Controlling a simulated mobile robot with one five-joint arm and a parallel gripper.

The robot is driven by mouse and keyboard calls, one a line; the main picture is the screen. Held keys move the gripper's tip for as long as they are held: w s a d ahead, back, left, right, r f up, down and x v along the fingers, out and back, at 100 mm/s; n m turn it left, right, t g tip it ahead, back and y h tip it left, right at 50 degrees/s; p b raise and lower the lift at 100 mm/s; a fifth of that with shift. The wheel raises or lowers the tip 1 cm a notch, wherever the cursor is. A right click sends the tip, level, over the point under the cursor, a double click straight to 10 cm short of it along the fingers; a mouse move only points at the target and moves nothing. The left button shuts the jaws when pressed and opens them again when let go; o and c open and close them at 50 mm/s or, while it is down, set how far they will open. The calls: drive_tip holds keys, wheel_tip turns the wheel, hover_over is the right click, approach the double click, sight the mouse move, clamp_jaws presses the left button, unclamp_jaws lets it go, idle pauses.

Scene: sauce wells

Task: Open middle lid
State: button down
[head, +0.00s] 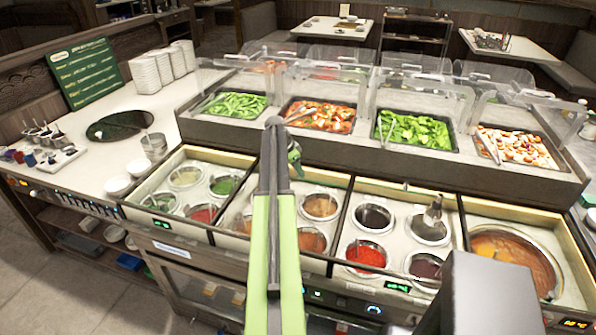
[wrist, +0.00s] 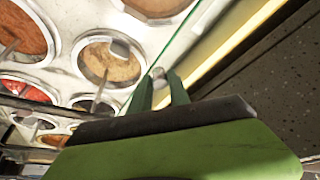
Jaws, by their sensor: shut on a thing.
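In the wrist view, my gripper (wrist: 160,88) has two green fingers closed on a small pale grey knob (wrist: 158,73). The knob sits by a clear pane with a greenish edge (wrist: 188,36), which seems to be a lid; its full outline does not show. In the head view, my gripper (head: 294,156) is small and dark green, at the back edge of the sauce counter, behind the second section from the left. My arm hides part of that section, and the knob cannot be made out there.
Sauce pots, such as an orange-brown one (head: 320,206) and a red one (head: 366,256), fill the sections. Behind stand food trays, including leafy greens (head: 413,130), under clear covers (head: 420,100). A ladle (head: 433,212) sticks up at right.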

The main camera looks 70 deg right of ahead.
sight(305, 169)
idle(0.5)
drive_tip(key=d, duration=0.5)
drive_tip(key=shift+w, duration=0.15)
drive_tip(key=shift+a, duration=0.1)
drive_tip(key=c, duration=1.2)
unclamp_jaws()
drive_tip(key=shift+c, duration=0.2)
drive_tip(key=p+v, duration=1.6)
drive_tip(key=v, duration=0.1)
drive_tip(key=shift+r, duration=0.15)
